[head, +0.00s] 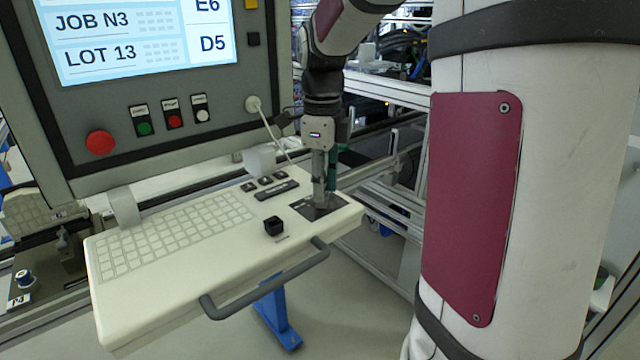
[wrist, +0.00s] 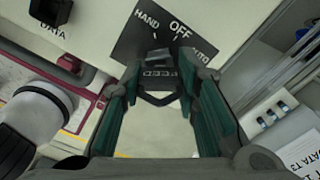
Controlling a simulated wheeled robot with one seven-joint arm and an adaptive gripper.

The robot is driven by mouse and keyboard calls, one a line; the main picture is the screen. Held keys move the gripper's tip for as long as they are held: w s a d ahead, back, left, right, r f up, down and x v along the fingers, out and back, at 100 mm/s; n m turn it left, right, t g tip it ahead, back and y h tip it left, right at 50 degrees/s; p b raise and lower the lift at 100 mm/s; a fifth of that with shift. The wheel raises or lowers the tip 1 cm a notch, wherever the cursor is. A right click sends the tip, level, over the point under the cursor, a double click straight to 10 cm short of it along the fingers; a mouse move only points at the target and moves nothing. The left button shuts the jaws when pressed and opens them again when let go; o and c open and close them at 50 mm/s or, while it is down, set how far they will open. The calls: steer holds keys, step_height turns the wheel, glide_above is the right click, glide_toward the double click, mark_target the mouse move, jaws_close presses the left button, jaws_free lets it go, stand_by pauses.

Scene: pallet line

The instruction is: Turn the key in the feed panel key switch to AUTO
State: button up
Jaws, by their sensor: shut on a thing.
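The feed panel key switch has a dark plate (wrist: 185,48) marked HAND, OFF and AUTO, with FEED below. In the head view the plate (head: 312,210) lies at the right end of the pale console. My gripper (head: 322,198) points down onto it. In the wrist view my gripper (wrist: 160,76) has its green-sided fingers on either side of a small dark grey key (wrist: 158,54) and is shut on it. The key sits at the switch, just below the HAND and OFF marks. The fingertips hide much of it, so I cannot tell its exact angle.
The console has a keyboard (head: 175,237), a black knob (head: 273,226) and a grey front handle (head: 265,280). A screen panel (head: 150,60) with a red stop button (head: 100,142) stands behind it. A white cable (head: 268,125) hangs near my gripper. Metal framing (head: 400,215) lies to the right.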

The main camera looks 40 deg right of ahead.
steer(key=shift+w+f+m+b, duration=0.1)
steer(key=shift+m+b, duration=1.1)
steer(key=shift+m, duration=1.2)
steer(key=shift+m+b, duration=0.75)
steer(key=shift+m, duration=1.25)
